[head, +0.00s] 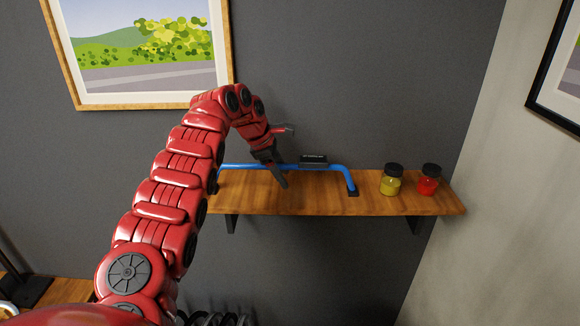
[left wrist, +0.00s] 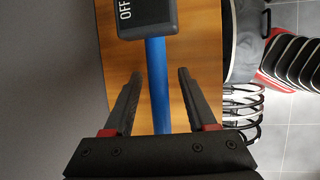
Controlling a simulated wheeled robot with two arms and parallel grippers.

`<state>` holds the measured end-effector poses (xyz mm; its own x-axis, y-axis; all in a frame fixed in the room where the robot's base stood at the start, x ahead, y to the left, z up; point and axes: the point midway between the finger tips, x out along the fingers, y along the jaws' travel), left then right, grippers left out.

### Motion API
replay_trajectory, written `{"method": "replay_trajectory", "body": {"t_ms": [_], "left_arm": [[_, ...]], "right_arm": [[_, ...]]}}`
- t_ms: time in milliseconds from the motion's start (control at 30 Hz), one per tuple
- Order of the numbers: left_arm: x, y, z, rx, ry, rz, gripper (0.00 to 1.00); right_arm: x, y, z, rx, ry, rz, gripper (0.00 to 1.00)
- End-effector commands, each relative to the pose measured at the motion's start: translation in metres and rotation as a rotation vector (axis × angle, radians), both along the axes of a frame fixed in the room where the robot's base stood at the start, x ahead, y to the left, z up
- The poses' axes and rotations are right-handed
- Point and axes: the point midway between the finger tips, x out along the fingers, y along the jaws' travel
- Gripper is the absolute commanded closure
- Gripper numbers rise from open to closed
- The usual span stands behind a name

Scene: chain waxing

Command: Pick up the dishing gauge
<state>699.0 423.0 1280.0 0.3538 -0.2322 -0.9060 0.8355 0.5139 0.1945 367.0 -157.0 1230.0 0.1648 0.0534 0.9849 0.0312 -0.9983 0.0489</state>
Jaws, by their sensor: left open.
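The dishing gauge (head: 338,168) is a blue bar with bent legs and a black readout box in its middle. It stands on the wooden wall shelf (head: 300,203). My left gripper (head: 280,178) is at the bar, left of the box, and partly hides it. In the left wrist view, my open fingers (left wrist: 160,76) lie on either side of the blue bar (left wrist: 158,100) with gaps showing. The box (left wrist: 148,17) is beyond the fingertips in that picture. Whether the bar is deep between the fingers or below them, I cannot tell. My right gripper is not in view.
A yellow jar (head: 391,182) and a red jar (head: 429,182) with dark lids stand at the shelf's right end. The dark wall (head: 350,90) is close behind the shelf. Wire and dark items (left wrist: 300,60) show below the shelf in the left wrist view.

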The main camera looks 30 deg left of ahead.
Motion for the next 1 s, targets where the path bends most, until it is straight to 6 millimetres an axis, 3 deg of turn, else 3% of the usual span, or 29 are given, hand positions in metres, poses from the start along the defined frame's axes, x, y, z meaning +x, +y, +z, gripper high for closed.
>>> {"method": "replay_trajectory", "body": {"t_ms": [233, 500, 567, 1000], "left_arm": [[0.0008, -0.0004, -0.0019, 0.001, -0.002, 0.000, 0.43], [0.0007, -0.0006, -0.0018, 0.001, -0.001, -0.001, 0.92], [0.0007, -0.0007, -0.0018, 0.001, -0.001, -0.001, 1.00], [0.0006, -0.0009, -0.0018, 0.001, 0.000, -0.002, 1.00]], "right_arm": [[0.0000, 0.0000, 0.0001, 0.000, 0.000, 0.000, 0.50], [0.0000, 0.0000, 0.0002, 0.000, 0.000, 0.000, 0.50], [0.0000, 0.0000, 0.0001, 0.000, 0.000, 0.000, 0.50], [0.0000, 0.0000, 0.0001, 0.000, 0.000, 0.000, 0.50]]}}
